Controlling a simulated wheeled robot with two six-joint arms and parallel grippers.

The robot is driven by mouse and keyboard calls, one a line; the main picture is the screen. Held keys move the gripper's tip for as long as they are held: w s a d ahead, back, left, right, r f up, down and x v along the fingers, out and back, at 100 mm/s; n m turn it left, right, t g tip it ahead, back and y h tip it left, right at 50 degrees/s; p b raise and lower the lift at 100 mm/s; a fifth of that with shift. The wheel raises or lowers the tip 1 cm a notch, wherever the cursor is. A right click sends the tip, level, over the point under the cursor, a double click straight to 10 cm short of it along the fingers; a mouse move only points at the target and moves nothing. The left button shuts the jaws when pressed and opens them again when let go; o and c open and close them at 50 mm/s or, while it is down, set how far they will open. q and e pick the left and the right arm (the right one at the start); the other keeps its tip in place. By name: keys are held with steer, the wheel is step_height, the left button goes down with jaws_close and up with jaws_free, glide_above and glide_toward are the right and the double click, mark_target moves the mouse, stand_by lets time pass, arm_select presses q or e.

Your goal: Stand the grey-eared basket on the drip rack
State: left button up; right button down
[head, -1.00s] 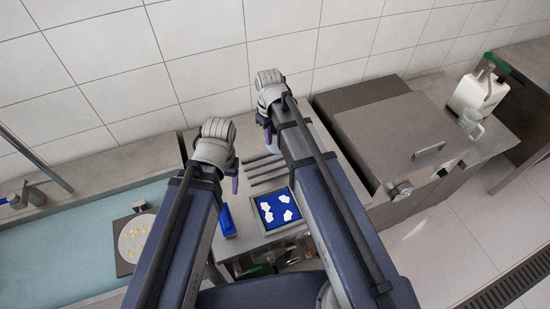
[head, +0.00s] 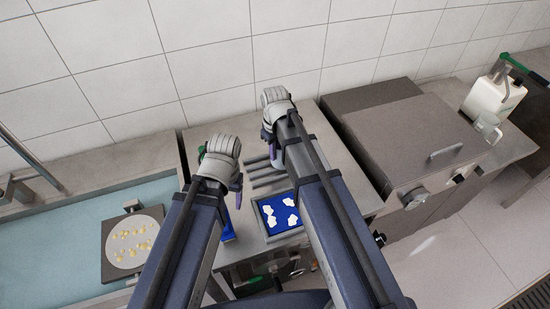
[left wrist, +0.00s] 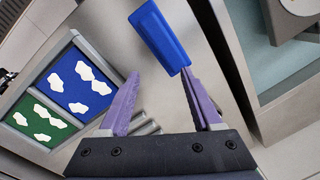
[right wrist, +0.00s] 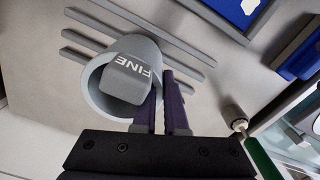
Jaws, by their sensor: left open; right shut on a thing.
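The basket (right wrist: 92,92) is a pale grey round shell in the right wrist view. A grey block marked FINE (right wrist: 127,80) covers part of its opening. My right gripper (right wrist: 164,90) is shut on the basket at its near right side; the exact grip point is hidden. The right gripper also shows in the head view (head: 271,150). The drip rack (head: 266,171) is a set of parallel grey bars; these bars (right wrist: 118,38) lie beyond the basket in the right wrist view. I cannot tell whether basket and bars touch. My left gripper (left wrist: 158,95) is open and empty.
A blue block (left wrist: 160,35) lies beyond the left fingertips. A framed tray (head: 263,224) with white patches is beside the bars. A lidded steel unit (head: 415,135) stands right.

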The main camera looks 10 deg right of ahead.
arm_select(q)
steer(key=shift+f, duration=0.2)
arm_select(e)
steer(key=shift+f, duration=0.25)
arm_select(q)
steer(key=shift+f, duration=0.2)
arm_select(e)
steer(key=shift+f, duration=0.2)
steer(key=c, duration=1)
jaws_free()
arm_select(q)
steer(key=shift+r, duration=0.2)
arm_select(e)
steer(key=shift+o, duration=0.2)
steer(key=shift+r, duration=0.25)
step_height(320, 180, up, 12)
steer(key=p, duration=1.2)
arm_select(q)
step_height(320, 180, up, 12)
arm_select(e)
steer(key=s+a+m+h, duration=0.1)
steer(key=s+a+m, duration=0.2)
steer(key=s, duration=1.2)
steer(key=shift+s+a, duration=0.2)
steer(key=shift+a, duration=0.35)
